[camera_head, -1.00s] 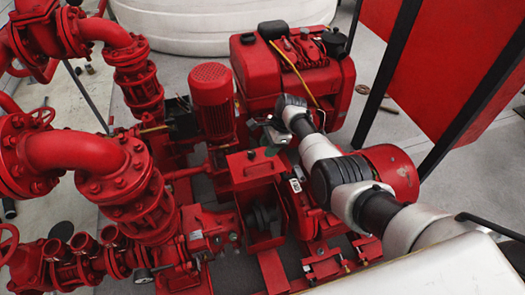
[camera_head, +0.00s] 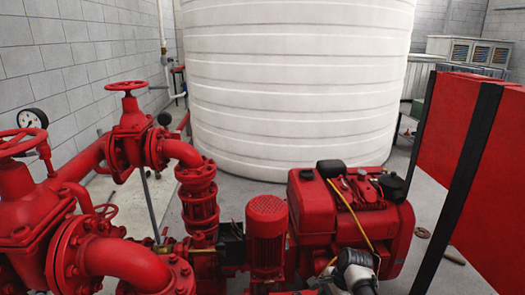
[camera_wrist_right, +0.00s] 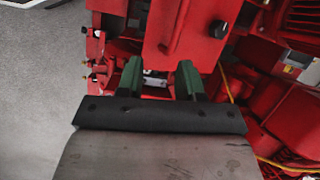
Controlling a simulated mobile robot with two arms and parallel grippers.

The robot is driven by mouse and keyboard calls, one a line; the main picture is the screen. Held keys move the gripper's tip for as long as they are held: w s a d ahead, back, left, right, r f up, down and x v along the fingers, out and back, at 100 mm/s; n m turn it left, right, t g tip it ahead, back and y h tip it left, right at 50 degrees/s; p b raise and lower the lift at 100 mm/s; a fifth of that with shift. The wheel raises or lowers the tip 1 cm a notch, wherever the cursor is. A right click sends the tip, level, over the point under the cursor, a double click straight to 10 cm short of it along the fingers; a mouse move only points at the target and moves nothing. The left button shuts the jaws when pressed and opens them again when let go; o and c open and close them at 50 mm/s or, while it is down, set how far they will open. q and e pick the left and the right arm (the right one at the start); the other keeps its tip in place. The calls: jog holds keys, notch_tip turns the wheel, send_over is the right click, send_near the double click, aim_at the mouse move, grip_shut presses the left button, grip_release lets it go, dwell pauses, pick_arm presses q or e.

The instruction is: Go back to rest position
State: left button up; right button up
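My right gripper (camera_wrist_right: 160,78) shows in the right wrist view with its two green fingers apart. A small light grey part is seen between the fingers, against the red pump equipment; I cannot tell how far behind them it is. The fingers point toward a red box (camera_wrist_right: 185,30) with a black knob. In the head view, part of my right arm (camera_head: 357,270) shows at the bottom edge, in front of the red engine (camera_head: 330,225). Its gripper is not clearly seen there. My left gripper is in neither view.
A large white tank (camera_head: 300,90) stands behind the pumpset. Red valves and pipes (camera_head: 120,265) fill the left, with a pressure gauge (camera_head: 32,119). A red panel on a black frame (camera_head: 470,170) stands at the right. Grey floor lies between engine and panel.

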jog(key=s+d+f+n+t+h, duration=0.15)
jog(key=s+n, duration=0.25)
jog(key=s, duration=0.5)
jog(key=s+d+f+n+h, duration=0.1)
jog(key=s+f+n, duration=0.1)
jog(key=s+n, duration=0.45)
jog(key=s+a+r+n+t+h, duration=0.1)
jog(key=s+r+n, duration=0.35)
jog(key=s, duration=0.55)
jog(key=s+a+r+n+t, duration=0.1)
jog(key=s+r+n, duration=0.2)
jog(key=s+r, duration=0.55)
notch_tip(320, 180, down, 27)
jog(key=s+g, duration=0.2)
jog(key=s+d+f, duration=0.2)
jog(key=s+f, duration=1.5)
jog(key=shift+d+f+g, duration=0.2)
jog(key=shift+d+g, duration=0.05)
jog(key=shift+g, duration=0.1)
